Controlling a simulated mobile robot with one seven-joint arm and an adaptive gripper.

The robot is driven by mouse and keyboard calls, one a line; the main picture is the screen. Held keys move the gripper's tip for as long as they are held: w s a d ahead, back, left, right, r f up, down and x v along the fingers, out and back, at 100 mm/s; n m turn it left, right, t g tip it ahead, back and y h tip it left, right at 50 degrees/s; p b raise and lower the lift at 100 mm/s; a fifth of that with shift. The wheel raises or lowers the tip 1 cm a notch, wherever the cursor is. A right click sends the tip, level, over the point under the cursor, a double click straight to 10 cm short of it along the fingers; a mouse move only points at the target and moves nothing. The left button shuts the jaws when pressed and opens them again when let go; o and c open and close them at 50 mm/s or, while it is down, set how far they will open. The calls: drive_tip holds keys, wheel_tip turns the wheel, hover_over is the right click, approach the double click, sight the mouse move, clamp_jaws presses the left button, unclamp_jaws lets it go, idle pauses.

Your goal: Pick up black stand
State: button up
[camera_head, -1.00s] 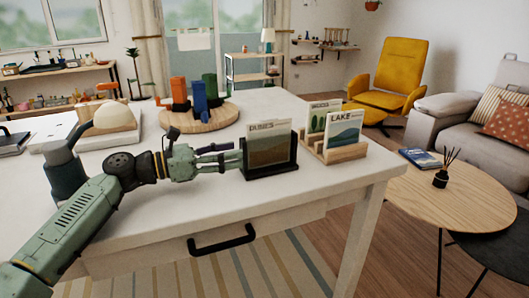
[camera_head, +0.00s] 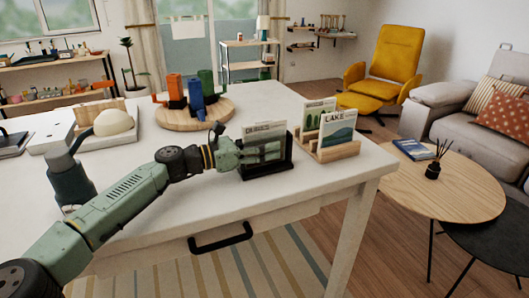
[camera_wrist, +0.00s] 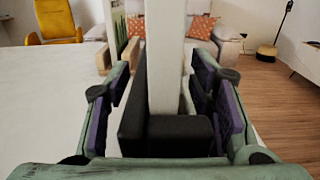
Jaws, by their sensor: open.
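The black stand (camera_head: 267,171) sits on the white table near its front edge and holds an upright card with a dunes picture (camera_head: 267,132). My gripper (camera_head: 266,151) reaches it from the left, with its fingers over the card and the stand. In the wrist view, the black stand (camera_wrist: 178,136) and the pale edge of the card (camera_wrist: 166,65) lie between the open fingers of my gripper (camera_wrist: 167,115). The purple finger pads stand on both sides, the left one close to the stand. The fingers partly cover the card in the head view.
A wooden stand (camera_head: 331,153) with further cards is just right of the black stand. A round wooden board (camera_head: 195,118) with orange, blue and green items is behind. The table front is clear.

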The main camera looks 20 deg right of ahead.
clamp_jaws()
idle(0.7)
drive_tip(key=shift+r, duration=0.1)
